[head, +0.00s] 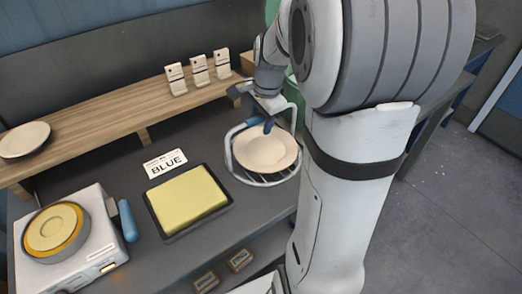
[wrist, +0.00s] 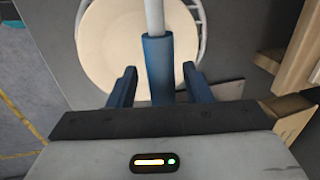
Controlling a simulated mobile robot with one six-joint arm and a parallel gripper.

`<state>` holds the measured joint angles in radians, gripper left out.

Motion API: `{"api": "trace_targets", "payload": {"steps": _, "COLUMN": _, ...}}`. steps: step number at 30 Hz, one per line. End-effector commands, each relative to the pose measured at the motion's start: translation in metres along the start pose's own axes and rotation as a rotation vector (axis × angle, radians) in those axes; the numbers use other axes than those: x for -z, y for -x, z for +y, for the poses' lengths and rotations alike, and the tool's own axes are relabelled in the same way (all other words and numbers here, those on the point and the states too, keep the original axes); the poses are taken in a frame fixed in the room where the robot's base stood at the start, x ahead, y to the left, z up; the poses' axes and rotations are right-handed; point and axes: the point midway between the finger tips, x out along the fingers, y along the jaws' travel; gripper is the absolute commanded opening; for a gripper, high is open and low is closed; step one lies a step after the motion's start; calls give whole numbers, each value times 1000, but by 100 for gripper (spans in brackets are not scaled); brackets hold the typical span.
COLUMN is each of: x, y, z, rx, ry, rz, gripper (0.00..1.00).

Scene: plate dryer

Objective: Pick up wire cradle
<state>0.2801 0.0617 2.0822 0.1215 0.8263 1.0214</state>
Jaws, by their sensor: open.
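The wire cradle (head: 229,152) is a grey round wire rack standing on the dark counter, with a cream plate (head: 264,151) lying in it. A tall wire handle with a blue grip (wrist: 158,62) rises over the plate. My gripper (head: 262,115) is above the cradle at its handle. In the wrist view my gripper (wrist: 159,82) is open, with one blue finger on each side of the blue grip. Gaps show between the grip and both fingers. My arm hides part of the cradle's right side in the head view.
A yellow pad in a black tray (head: 160,226) lies left of the cradle, near a BLUE sign (head: 165,162). A white device (head: 92,256) with an orange disc stands farther left. A wooden shelf (head: 110,119) behind carries a plate (head: 24,139) and several small cards.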

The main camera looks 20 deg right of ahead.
Motion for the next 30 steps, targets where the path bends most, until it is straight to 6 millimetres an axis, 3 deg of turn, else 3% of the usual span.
{"api": "trace_targets", "payload": {"steps": 11, "x": 0, "y": -2, "z": 0, "rx": 0, "ry": -1, "rz": 0, "gripper": 45}}
{"api": "trace_targets", "payload": {"steps": 27, "x": 1, "y": -2, "z": 1, "rx": -1, "ry": -2, "rz": 0, "gripper": 1}}
{"api": "trace_targets", "payload": {"steps": 30, "x": 1, "y": -1, "z": 0, "rx": 1, "ry": -2, "rz": 1, "gripper": 0}}
